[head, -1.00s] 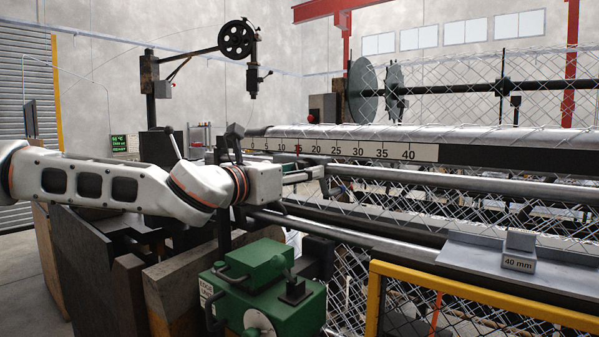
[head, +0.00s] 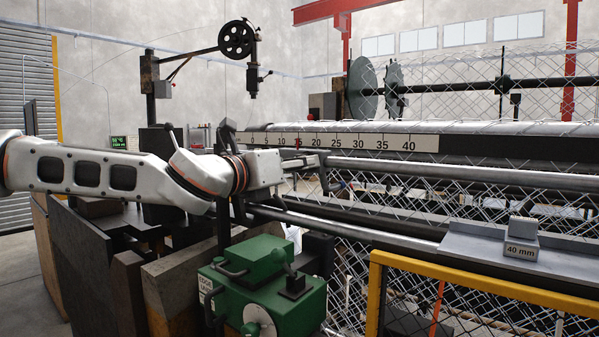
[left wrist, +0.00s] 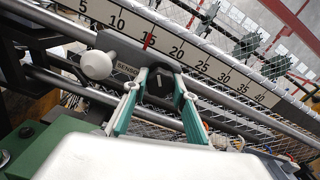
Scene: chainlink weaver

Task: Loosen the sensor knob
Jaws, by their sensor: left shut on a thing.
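The dark sensor knob (left wrist: 160,84) sits on the grey sensor carriage (left wrist: 133,55) under the ruler, just right of its SENSOR label. My left gripper (left wrist: 161,78) has its two green-and-white fingers on either side of this knob, shut on it. In the head view my left gripper (head: 305,161) reaches in from the left at the rail below the scale, and the knob cannot be made out there. A pale round knob (left wrist: 96,65) sits on the left of the carriage, outside the fingers. My right gripper does not show.
The ruler (head: 340,143) runs above the carriage, with a red pointer (left wrist: 149,40) near 15. A green gear case (head: 265,295) with a lever stands below the arm. A grey 40 mm block (head: 520,240) rests on a shelf at right. Chain-link mesh lies beyond the rails.

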